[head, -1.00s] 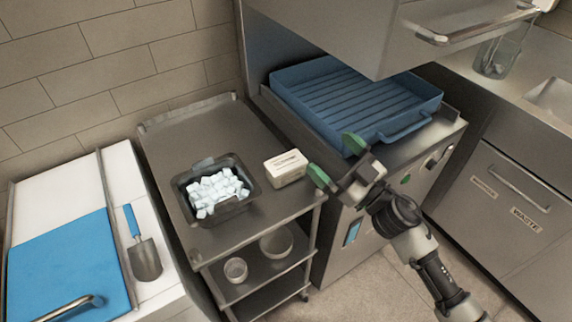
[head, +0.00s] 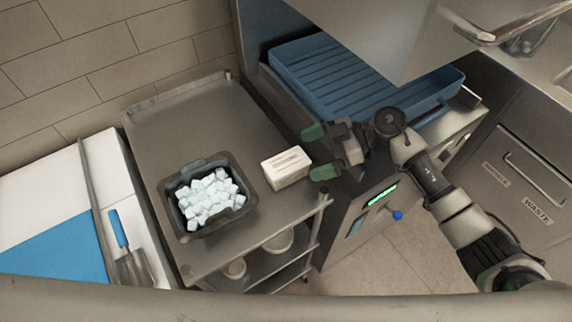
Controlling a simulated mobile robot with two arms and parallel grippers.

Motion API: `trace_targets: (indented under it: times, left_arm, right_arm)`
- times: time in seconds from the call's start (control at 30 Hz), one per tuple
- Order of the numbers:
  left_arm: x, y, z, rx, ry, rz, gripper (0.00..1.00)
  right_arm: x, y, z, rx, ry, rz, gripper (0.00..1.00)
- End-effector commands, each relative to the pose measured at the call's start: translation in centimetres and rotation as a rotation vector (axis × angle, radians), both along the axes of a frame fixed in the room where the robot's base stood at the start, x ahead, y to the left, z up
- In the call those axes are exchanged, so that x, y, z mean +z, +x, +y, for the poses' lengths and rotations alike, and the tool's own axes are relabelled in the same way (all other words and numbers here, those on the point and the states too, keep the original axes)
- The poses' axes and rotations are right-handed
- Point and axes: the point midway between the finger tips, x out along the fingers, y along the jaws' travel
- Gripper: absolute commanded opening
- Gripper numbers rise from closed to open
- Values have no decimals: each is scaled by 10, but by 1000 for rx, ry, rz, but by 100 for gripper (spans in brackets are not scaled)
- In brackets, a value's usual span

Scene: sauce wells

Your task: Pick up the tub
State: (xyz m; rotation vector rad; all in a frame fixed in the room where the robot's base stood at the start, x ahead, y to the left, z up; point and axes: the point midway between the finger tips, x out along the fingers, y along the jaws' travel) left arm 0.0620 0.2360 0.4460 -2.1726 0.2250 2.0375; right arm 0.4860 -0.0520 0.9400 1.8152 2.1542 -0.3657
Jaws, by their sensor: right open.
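A small white block-shaped tub (head: 286,168) with faint dark print sits on the top shelf of the steel cart, near its right edge. A black tub (head: 250,207) full of pale ice cubes (head: 210,197) stands to its left on the same shelf. My right gripper (head: 319,152) is open and empty, just right of the white tub, with its green-tipped fingers pointing left toward it. One fingertip shows higher than the other, and a small gap seems to separate them from the tub. My left gripper is not in view.
The steel cart (head: 170,130) has bare room behind the tubs and bowls on a lower shelf. A blue ribbed tray (head: 345,75) sits in the machine at the back right. A scoop (head: 130,268) lies on the white surface at left. A steel hood overhangs the upper right.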

Motion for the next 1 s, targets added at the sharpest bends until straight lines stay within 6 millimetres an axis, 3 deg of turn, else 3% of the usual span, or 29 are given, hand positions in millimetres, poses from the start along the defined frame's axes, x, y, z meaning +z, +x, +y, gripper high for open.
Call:
trace_targets:
  times: [0.33,0.67,1.0]
  left_arm:
    - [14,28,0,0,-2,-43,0]
    - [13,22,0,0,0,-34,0]
    - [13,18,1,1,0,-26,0]
  right_arm:
    - [-14,-3,43,0,4,2,100]
    - [-19,-4,50,-1,2,-1,100]
    - [-19,-4,49,-1,2,-1,49]
